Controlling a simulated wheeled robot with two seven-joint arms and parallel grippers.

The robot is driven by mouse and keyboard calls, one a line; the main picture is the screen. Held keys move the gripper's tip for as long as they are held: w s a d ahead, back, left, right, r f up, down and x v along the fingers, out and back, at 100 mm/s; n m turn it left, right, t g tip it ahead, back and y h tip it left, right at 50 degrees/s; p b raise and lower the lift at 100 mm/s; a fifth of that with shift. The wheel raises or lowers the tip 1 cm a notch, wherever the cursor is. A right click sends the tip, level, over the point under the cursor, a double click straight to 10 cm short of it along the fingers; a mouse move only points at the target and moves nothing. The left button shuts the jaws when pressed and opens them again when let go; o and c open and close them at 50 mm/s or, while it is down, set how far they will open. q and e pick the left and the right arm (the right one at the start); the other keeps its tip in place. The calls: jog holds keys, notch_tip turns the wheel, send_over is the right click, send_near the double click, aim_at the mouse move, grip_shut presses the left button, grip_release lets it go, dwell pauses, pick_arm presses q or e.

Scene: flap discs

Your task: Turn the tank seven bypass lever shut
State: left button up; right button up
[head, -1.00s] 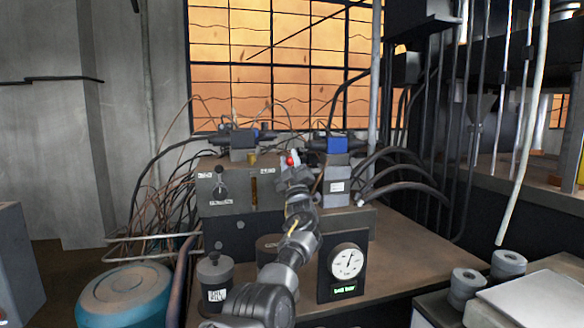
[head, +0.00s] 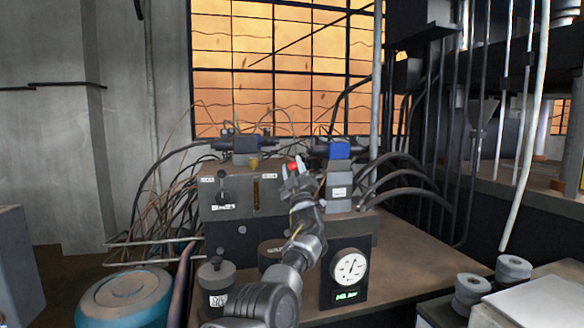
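My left arm reaches up from the bottom centre, with its gripper (head: 293,172) at the hydraulic unit. A small red knob (head: 293,167) shows right at the fingertips. I cannot tell whether the fingers are closed on it or only beside it, and my gripper hides whatever is below it. A grey block (head: 240,192) left of the gripper carries a small black lever (head: 222,188) and labels too small to read. My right gripper is not in view.
A round gauge (head: 349,267) with a green display stands in front. A dark canister (head: 215,276) is left of my arm. Blue-topped valves (head: 338,150) and thick black hoses (head: 400,178) crowd the right side. The brown bench top (head: 420,255) is clear at right.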

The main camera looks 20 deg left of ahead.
pick_arm(q)
jog(key=shift+o, duration=0.8)
jog(key=shift+s+a+r, duration=0.1)
jog(key=shift+r, duration=0.1)
jog(key=shift+s+d+f, duration=0.3)
jog(key=shift+s+f, duration=0.05)
jog(key=shift+f, duration=0.2)
jog(key=s+d, duration=0.8)
jog(key=s, duration=0.1)
jog(key=shift+r+b, duration=0.15)
jog(key=shift+b, duration=0.2)
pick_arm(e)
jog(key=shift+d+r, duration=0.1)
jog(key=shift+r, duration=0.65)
